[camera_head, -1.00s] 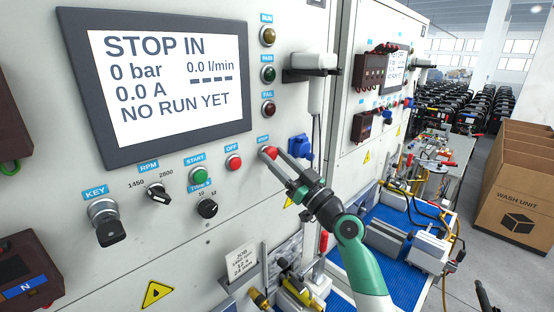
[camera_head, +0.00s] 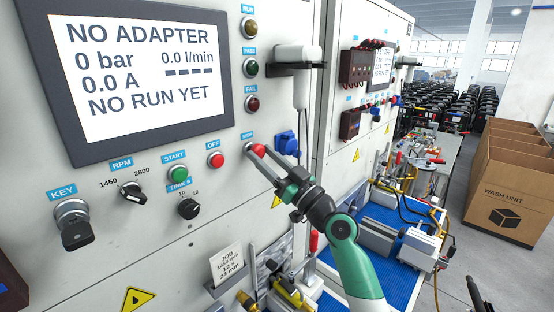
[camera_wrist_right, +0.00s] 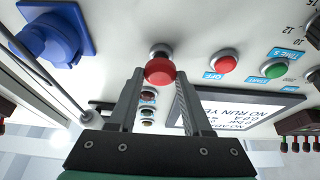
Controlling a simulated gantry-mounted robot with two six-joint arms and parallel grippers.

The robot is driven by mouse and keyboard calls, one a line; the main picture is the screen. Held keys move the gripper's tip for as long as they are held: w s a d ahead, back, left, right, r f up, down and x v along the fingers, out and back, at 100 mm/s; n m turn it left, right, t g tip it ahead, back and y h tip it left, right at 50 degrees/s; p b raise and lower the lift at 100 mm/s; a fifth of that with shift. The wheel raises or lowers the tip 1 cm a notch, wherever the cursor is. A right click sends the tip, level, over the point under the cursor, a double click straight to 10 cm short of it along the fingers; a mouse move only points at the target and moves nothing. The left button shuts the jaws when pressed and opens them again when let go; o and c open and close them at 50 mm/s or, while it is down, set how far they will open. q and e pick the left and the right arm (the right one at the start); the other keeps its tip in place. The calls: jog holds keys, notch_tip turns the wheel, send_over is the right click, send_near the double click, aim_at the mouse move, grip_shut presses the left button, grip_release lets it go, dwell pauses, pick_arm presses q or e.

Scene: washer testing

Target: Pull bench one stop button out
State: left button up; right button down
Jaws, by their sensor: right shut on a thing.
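The red stop button (camera_head: 258,151) sits on the bench's white panel, under a small blue label and right of the red OFF button (camera_head: 216,160). My right gripper (camera_head: 262,157) reaches it from the lower right, its two fingers shut on the button's head. In the right wrist view the round red head (camera_wrist_right: 160,71) on its metal collar lies between the fingertips (camera_wrist_right: 160,78). The bench screen (camera_head: 143,75) reads NO ADAPTER, 0 bar, 0.0 l/min, 0.0 A and NO RUN YET. My left gripper is not in view.
The green START button (camera_head: 178,174), RPM knob (camera_head: 133,191), timer knob (camera_head: 189,209) and key switch (camera_head: 73,222) are left of the stop button. A blue socket (camera_head: 287,144) is close on its right. A second bench and a cardboard box (camera_head: 507,190) stand farther right.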

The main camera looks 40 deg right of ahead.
jog(key=c, duration=0.8)
grip_release()
jog(key=shift+r, duration=0.15)
jog(key=o, duration=0.5)
jog(key=shift+s, duration=0.15)
jog(key=shift+f, duration=0.2)
jog(key=b+v, duration=0.1)
jog(key=v, duration=1)
jog(key=shift+s+b, duration=0.25)
jog(key=shift+b, duration=0.05)
jog(key=shift+f, duration=0.1)
